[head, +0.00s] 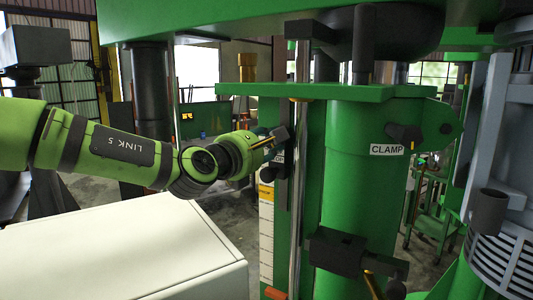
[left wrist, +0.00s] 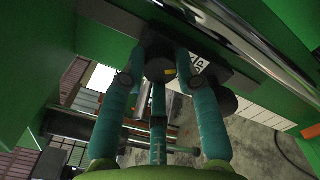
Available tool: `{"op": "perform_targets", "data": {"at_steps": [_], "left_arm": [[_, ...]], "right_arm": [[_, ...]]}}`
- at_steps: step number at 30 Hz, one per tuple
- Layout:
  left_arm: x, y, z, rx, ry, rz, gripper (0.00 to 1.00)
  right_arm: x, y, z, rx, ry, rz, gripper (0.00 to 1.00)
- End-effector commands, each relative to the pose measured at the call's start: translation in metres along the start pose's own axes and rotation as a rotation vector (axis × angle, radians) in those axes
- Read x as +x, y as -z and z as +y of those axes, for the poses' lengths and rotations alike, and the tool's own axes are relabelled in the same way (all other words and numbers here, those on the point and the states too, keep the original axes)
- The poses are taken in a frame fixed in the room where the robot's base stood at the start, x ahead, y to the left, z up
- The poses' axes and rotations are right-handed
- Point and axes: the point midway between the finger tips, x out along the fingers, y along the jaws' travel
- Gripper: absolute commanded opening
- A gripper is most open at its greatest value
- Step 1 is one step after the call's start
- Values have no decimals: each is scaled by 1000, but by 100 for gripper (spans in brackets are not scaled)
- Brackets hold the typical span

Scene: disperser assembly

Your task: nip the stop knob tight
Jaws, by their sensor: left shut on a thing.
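The stop knob (left wrist: 160,69) is dark and round with a small yellow mark, and sits on a dark block (left wrist: 112,17) beside a chrome rod. My left gripper (left wrist: 161,58) has its teal fingers closed on the knob from both sides. In the head view the left gripper (head: 271,141) is at the stop block on the rod (head: 298,190); the knob is hidden there by the fingers. A partly covered white label (left wrist: 197,66) is beside the knob. My right gripper is in neither view.
A green column (head: 350,215) with a CLAMP label (head: 386,150) and a dark clamp lever (head: 403,133) stands right of the rod. A second dark round part (left wrist: 228,102) is close to my fingers. A white cabinet (head: 120,250) lies below my arm.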

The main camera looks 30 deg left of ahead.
Motion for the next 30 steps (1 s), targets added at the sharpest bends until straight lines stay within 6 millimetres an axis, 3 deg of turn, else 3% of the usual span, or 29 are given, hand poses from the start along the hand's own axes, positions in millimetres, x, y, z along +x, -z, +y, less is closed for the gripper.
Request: {"op": "perform_targets", "data": {"at_steps": [20, 21, 22, 30], "left_arm": [[0, -6, 3, 67, -8, -11, 0], [0, -5, 3, 67, -8, -11, 44], [0, -5, 3, 66, -8, -10, 55], [0, -2, 1, 63, -2, -3, 55]], "right_arm": [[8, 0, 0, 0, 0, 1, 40], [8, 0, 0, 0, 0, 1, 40], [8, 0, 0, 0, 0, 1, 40], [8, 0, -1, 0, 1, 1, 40]]}}
